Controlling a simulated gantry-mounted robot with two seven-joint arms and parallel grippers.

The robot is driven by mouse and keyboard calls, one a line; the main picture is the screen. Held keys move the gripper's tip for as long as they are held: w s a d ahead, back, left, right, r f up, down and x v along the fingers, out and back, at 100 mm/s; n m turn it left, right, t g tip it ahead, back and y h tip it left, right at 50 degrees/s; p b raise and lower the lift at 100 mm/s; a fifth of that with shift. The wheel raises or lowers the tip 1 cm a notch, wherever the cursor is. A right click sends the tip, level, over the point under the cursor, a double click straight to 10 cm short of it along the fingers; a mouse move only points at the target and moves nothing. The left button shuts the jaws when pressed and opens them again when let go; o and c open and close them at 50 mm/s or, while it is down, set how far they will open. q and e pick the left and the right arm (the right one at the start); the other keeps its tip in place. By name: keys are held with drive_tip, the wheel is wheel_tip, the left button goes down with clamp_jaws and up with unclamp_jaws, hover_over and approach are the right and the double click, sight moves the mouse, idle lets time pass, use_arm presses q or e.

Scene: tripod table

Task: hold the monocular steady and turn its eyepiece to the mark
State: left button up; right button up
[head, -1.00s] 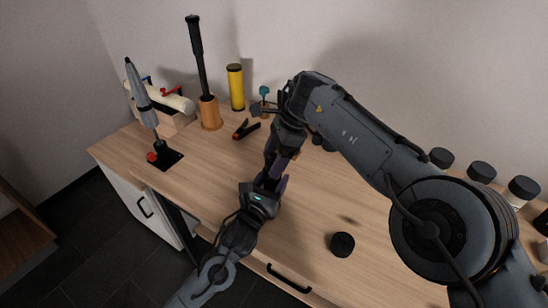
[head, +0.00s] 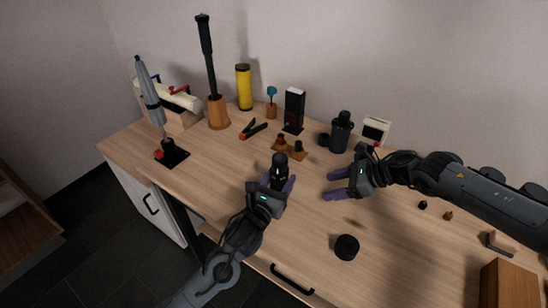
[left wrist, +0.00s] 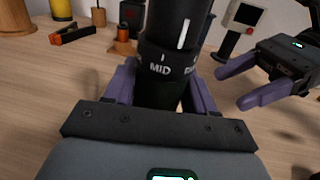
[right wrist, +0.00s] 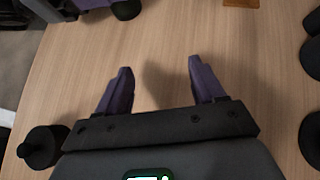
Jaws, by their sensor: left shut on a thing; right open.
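The black monocular (head: 280,167) stands upright in my left gripper (head: 278,184), held above the table. In the left wrist view the monocular (left wrist: 172,45) shows a white line on its upper part and a ring lettered MID, with more lettering cut off at the right. The purple left fingers (left wrist: 160,92) are shut on its lower body. Its top end is outside that view. My right gripper (head: 336,184) is open and empty, to the right of the monocular and apart from it. In the right wrist view its fingers (right wrist: 159,70) have bare table between them.
A black round cap (head: 346,247) lies on the table in front of the right gripper. Behind stand a dark blue jar-like object (head: 341,132), a small white-faced device (head: 375,130), brown pieces (head: 290,148) and a red-black clamp (head: 253,129). The table between grippers and cap is clear.

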sight(273, 159)
drive_tip(key=shift+t+y, duration=0.3)
drive_tip(key=shift+y, duration=0.5)
drive_tip(key=s+a, duration=0.1)
drive_tip(key=a, duration=0.1)
drive_tip(key=s+a, duration=0.1)
drive_tip(key=shift+a+f, duration=0.15)
drive_tip(key=shift+a, duration=0.2)
use_arm(q)
drive_tip(key=shift+s+a+f, duration=0.1)
drive_tip(key=shift+a, duration=0.15)
use_arm(e)
drive_tip(key=s+a+r+t+y, duration=0.1)
drive_tip(key=s+a+r+m+t+y, duration=0.1)
drive_tip(key=a+r, duration=0.1)
drive_tip(key=shift+a+r, duration=0.15)
drive_tip(key=shift+a, duration=0.05)
use_arm(q)
drive_tip(key=shift+d, duration=0.15)
use_arm(e)
wheel_tip(273, 159, up, 6)
drive_tip(key=s+m+t+y, duration=0.1)
drive_tip(key=m+t+y, duration=0.1)
drive_tip(key=t, duration=0.2)
drive_tip(key=shift+h, duration=0.3)
drive_tip(key=x, duration=1.1)
drive_tip(key=shift+s+a+r, duration=0.1)
drive_tip(key=shift+a, duration=0.3)
drive_tip(key=shift+c, duration=0.4)
drive_tip(key=c, duration=0.9)
